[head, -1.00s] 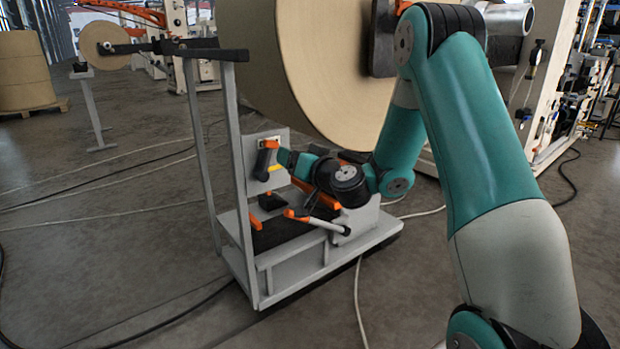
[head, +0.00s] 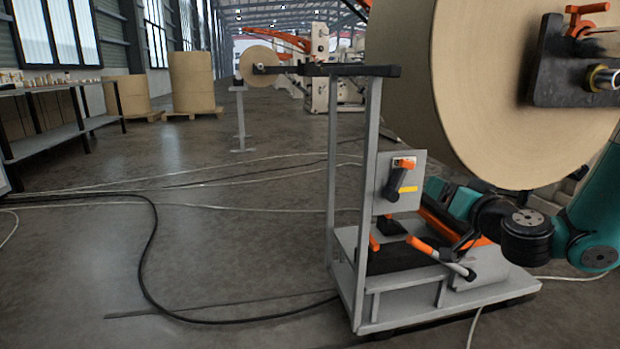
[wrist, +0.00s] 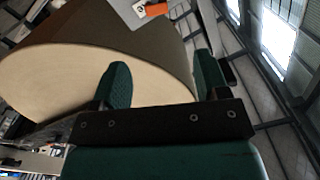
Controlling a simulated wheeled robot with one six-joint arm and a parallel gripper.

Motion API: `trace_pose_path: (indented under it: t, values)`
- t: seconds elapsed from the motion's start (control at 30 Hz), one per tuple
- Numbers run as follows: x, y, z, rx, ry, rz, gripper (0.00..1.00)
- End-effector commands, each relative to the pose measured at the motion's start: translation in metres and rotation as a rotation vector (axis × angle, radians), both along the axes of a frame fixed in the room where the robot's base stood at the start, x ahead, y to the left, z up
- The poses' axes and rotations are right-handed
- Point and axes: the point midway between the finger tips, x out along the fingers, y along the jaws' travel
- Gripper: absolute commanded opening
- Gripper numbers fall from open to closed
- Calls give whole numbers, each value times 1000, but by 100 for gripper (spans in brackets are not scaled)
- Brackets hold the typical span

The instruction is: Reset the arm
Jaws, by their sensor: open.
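My gripper (wrist: 158,70) is open in the wrist view. Its two teal fingers stand apart, with nothing between them except the view of the paper roll behind. In the head view my gripper (head: 440,192) sits low beside the roll, just right of the grey panel (head: 415,181) on the cart. It is partly hidden there, and I cannot tell whether it touches anything. My arm bends in from the right edge. The panel carries an orange-tipped black handle (head: 402,172); an orange part (wrist: 157,9) shows at the top of the wrist view.
The large kraft roll (head: 500,90) hangs above my gripper and fills much of the right side. Cables (head: 150,250) cross the floor. Open floor lies left of the cart; a shelf (head: 60,135) stands far left.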

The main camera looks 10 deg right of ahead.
Motion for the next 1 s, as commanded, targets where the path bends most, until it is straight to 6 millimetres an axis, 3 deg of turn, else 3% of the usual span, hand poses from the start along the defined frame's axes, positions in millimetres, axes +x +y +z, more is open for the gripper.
trace_pose_path:
  t: [0.13, 0.23, 0.3, 0.4, 0.47, 0.63, 0.83, 0.9, 1.0]
  values:
    - [-4, 54, 14, -21, 33, 181, 68]
    - [-23, 123, 24, -56, 116, 419, 68]
    - [-50, 173, 26, -95, 218, 603, 68]
    - [-104, 228, 22, -174, 421, 828, 68]
    - [-138, 247, 18, -225, 555, 918, 68]
    - [-220, 256, 12, -369, 901, 1011, 68]
    - [-295, 230, 18, -508, 1231, 935, 68]
    - [-291, 229, 47, -494, 1236, 931, 68]
    - [-291, 229, 75, -493, 1236, 932, 68]
